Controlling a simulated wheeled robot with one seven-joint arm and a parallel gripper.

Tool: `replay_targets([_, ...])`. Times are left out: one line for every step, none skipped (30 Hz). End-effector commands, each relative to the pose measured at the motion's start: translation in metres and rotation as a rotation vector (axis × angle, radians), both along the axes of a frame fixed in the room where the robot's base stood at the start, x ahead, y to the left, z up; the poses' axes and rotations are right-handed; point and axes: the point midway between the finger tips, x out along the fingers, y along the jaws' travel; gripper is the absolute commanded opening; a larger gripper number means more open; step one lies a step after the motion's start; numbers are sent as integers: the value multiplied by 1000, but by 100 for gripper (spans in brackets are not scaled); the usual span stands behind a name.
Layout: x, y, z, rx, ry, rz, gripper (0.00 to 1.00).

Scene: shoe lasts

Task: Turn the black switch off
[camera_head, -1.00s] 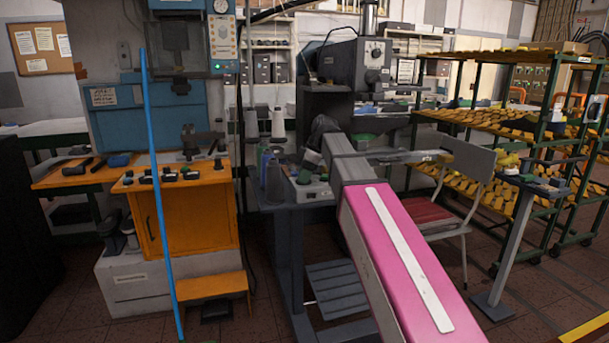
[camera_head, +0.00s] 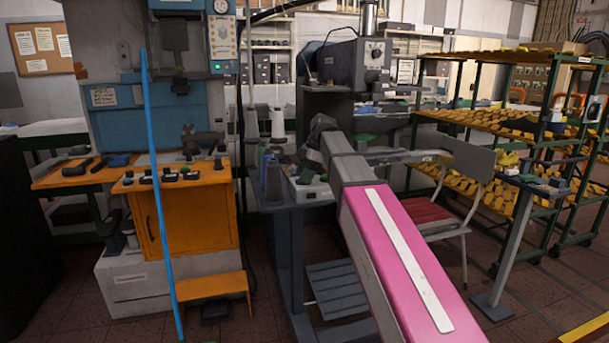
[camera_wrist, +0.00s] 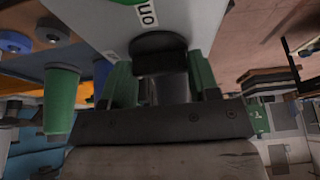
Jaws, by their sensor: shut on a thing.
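The black switch (camera_wrist: 158,48) is a dark knob on a pale grey box (camera_wrist: 100,22), seen upside down in the wrist view beside a printed "on" label. The same box (camera_head: 313,193) sits on the dark workbench in the camera_head view. My gripper (camera_wrist: 162,75) has green fingers, one on each side of the switch, and is shut on it. Part of the switch's lower side is hidden between the fingers and the gripper body.
Green and blue cones (camera_wrist: 62,100) stand close to the box in the wrist view. White cones (camera_head: 278,122) stand behind the bench. A red-seated chair (camera_head: 440,205) and a shoe-last rack (camera_head: 480,120) are to the right. An orange cabinet (camera_head: 190,220) is at left.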

Motion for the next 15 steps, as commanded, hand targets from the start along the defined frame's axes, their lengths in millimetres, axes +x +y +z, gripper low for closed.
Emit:
replay_targets([0,0,0,0,-1,2,32])
replay_targets([0,0,0,0,-1,2,32])
replay_targets([0,0,0,0,-1,2,32])
replay_targets([0,0,0,0,-1,2,59])
replay_targets([0,0,0,0,-1,2,68])
replay_targets([0,0,0,0,-1,2,81])
replay_targets([0,0,0,0,-1,2,81])
replay_targets([0,0,0,0,0,1,81])
replay_targets([0,0,0,0,0,1,81])
replay_targets([0,0,0,0,0,1,81])
replay_targets([0,0,0,0,0,1,81])
replay_targets([0,0,0,0,0,1,81])
replay_targets([0,0,0,0,0,1,81])
replay_targets([0,0,0,0,0,1,81])
replay_targets([0,0,1,0,0,0,81])
